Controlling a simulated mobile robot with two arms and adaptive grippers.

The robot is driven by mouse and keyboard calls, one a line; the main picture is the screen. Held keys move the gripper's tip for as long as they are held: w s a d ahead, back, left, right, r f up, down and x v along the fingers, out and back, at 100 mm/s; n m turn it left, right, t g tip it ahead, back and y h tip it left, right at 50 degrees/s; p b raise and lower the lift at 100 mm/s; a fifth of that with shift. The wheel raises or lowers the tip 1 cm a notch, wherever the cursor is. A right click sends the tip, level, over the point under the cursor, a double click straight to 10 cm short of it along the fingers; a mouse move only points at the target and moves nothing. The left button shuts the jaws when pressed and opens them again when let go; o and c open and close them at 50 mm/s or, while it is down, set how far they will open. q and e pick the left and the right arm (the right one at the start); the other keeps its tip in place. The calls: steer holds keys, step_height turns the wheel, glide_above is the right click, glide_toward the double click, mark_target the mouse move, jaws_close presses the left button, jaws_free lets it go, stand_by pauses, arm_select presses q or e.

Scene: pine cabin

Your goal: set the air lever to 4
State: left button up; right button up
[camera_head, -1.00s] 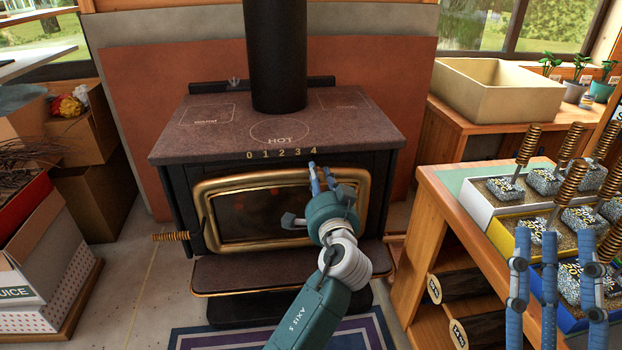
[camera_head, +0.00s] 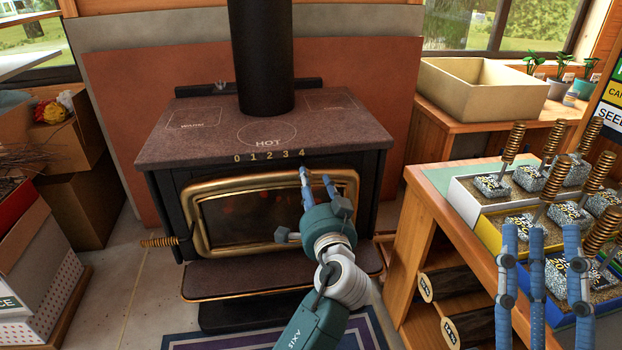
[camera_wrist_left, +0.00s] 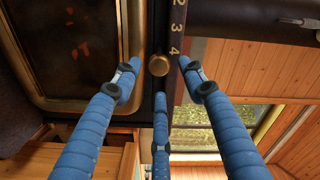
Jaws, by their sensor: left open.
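The stove's air scale (camera_head: 269,156), numbered 0 to 4, runs along the front edge of the stove top. A round brass knob (camera_wrist_left: 159,65), which looks like the air lever's end, shows in the left wrist view close to the 4. Its exact setting is hard to tell. My left gripper (camera_head: 314,180) is at the stove front below the 4, and its fingers hide the knob in the head view. In the left wrist view my left gripper (camera_wrist_left: 160,62) is open, its fingers spread around the knob without visibly gripping it. My right gripper (camera_head: 540,245) is open at the lower right.
The black stovepipe (camera_head: 263,60) rises from the hot-marked stove top (camera_head: 190,140). The brass-framed door (camera_head: 225,250) and its coil handle (camera_head: 160,242) are below. Trays (camera_head: 470,207) with coil-handled blocks stand on the right bench (camera_head: 420,180). Boxes (camera_head: 75,200) stand at the left.

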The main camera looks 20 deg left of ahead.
arm_select(q)
steer(key=v, duration=0.4)
stand_by(0.3)
